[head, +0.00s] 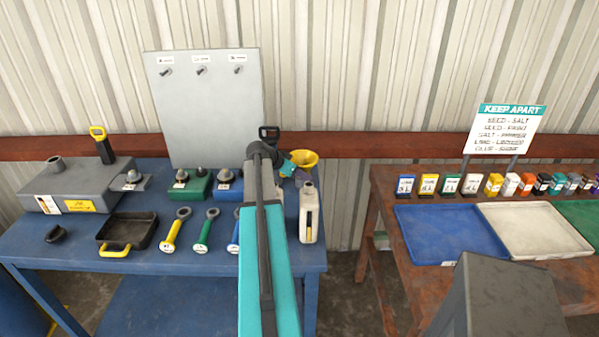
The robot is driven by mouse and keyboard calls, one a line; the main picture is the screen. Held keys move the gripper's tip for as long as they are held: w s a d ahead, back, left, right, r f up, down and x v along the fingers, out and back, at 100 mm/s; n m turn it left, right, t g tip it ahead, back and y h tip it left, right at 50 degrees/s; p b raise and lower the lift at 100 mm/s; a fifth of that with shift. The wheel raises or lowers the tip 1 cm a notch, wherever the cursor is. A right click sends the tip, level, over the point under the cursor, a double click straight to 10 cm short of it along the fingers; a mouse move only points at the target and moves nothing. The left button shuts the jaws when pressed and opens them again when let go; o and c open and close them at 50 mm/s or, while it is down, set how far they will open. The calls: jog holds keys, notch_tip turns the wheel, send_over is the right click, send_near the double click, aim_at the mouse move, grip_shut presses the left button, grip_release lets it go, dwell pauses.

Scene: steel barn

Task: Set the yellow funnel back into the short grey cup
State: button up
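The yellow funnel (303,158) is at the back right of the blue table, with its wide mouth up and tilted a little. My gripper (287,168) is right beside the funnel's left side, at the end of my teal and dark grey arm. Its fingers are too small and too hidden to show whether they are open or shut on the funnel. A small grey shape (302,178) just below the funnel looks like the short grey cup. I cannot tell whether the funnel's stem is inside it or above it.
A white jug (309,213) stands close in front, near the blue table's (200,262) right edge. Green (190,187) and blue blocks with knobs stand left of my arm. A grey panel (205,100) rises behind. A gap separates the brown table (382,240) with trays.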

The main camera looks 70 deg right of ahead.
jog(key=shift+f+b, duration=0.3)
jog(key=shift+f, duration=0.1)
jog(key=o, duration=1.2)
jog(key=shift+b+v, duration=0.3)
jog(key=shift+v, duration=0.45)
jog(key=b+v, duration=0.3)
jog(key=v, duration=0.9)
jog(key=shift+a+r, duration=0.15)
